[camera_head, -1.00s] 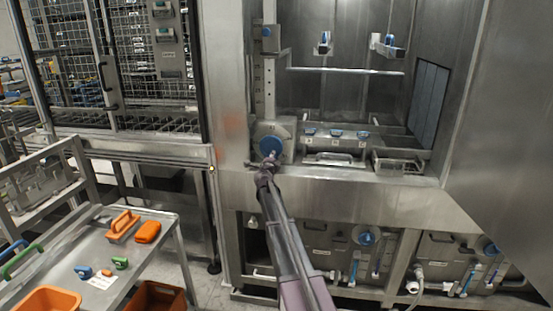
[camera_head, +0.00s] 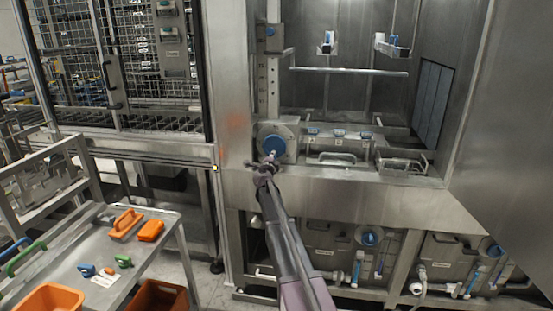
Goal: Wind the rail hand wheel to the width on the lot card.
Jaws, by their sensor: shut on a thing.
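The blue round hand wheel (camera_head: 274,146) sits on a grey plate at the left of the washer opening, below an upright rail with a row of holes (camera_head: 272,85). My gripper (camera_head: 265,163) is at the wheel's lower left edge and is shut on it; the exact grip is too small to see. My arm comes up from below and hides part of the wheel's lower side. A small white card (camera_head: 103,280) lies on the cart at the lower left; its writing cannot be read, nor can any width mark at the rail.
The metal cart (camera_head: 72,268) carries orange blocks (camera_head: 150,231), blue and green pieces and an orange bin (camera_head: 48,299). A wire mesh cage (camera_head: 140,60) stands at the left. A large steel panel (camera_head: 505,130) closes off the right. Blue-handled valves (camera_head: 370,238) sit below the opening.

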